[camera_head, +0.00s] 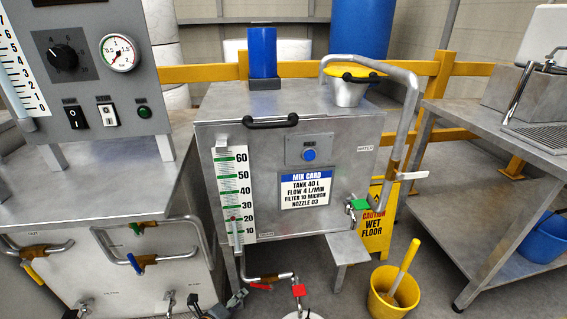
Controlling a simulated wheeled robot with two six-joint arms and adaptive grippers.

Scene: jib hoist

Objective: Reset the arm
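My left gripper (217,300) shows at the bottom edge, left of centre, in the head view. Its dark fingers are spread apart with nothing seen between them, and the rest of it is cut off by the frame. It is in front of the lower part of the metal cabinets, low near the pipes. My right gripper is not in view.
A steel mixing tank (345,150) with a black handle, level scale and mix card stands in the middle. A gauge panel (85,70) is on the left. A yellow bucket (385,305) and wet floor sign (376,228) stand right of it. A steel bench (500,150) is at right.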

